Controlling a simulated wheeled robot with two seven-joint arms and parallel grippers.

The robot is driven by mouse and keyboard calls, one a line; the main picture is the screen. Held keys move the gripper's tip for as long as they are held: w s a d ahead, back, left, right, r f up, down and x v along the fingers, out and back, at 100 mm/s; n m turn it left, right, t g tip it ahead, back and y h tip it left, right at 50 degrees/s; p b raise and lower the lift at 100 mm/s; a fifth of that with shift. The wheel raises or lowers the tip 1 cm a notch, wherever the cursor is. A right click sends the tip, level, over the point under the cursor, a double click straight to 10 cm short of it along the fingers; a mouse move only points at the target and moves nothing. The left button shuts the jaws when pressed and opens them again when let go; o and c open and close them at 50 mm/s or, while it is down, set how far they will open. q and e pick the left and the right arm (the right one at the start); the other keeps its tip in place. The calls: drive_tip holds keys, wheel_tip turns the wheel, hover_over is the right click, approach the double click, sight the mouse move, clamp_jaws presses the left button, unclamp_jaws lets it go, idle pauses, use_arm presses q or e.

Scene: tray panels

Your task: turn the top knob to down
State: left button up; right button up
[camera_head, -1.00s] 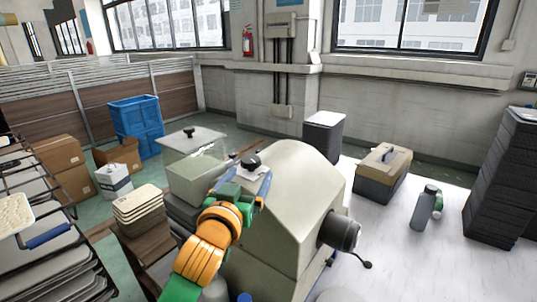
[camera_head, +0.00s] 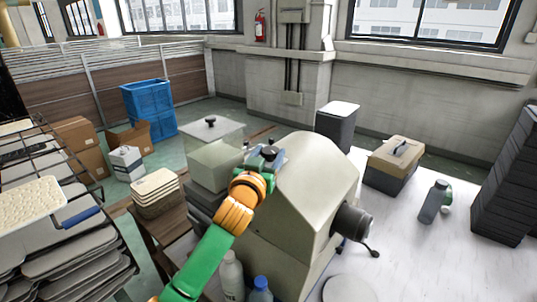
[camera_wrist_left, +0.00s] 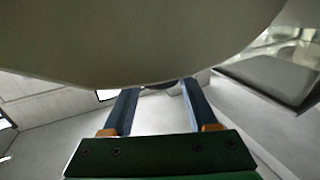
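The top knob (camera_head: 269,152) is a dark, round knob on the upper left side of a large beige machine (camera_head: 315,185). My left gripper (camera_head: 266,158) is at this knob, with one blue finger on each side of it. My right gripper is not in view.
A dark crank (camera_head: 352,224) sticks out at the machine's lower right. Another dark knob (camera_head: 210,121) tops a clear-sided box at the left. Bottles (camera_head: 261,290) stand in front. A toolbox (camera_head: 394,163) and grey bottle (camera_head: 433,202) stand on the white surface at right.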

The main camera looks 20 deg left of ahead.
use_arm(q)
drive_tip(key=shift+c, duration=1.2)
drive_tip(key=n+y+b, duration=0.1)
drive_tip(key=y, duration=0.1)
drive_tip(key=n+y+b, duration=0.1)
drive_tip(key=b, duration=0.1)
drive_tip(key=d+n+g+y+b, duration=0.1)
drive_tip(key=y+b, duration=0.1)
drive_tip(key=shift+f+n+y, duration=0.3)
drive_tip(key=shift+f+n, duration=0.1)
drive_tip(key=shift+w+a+r+n+g+y+b, duration=0.1)
drive_tip(key=shift+r+n+g+y+b, duration=0.25)
drive_tip(key=shift+y+b, duration=0.35)
drive_tip(key=shift+r, duration=0.1)
drive_tip(key=o, duration=1.3)
drive_tip(key=shift+o, duration=0.4)
drive_tip(key=shift+w, duration=0.1)
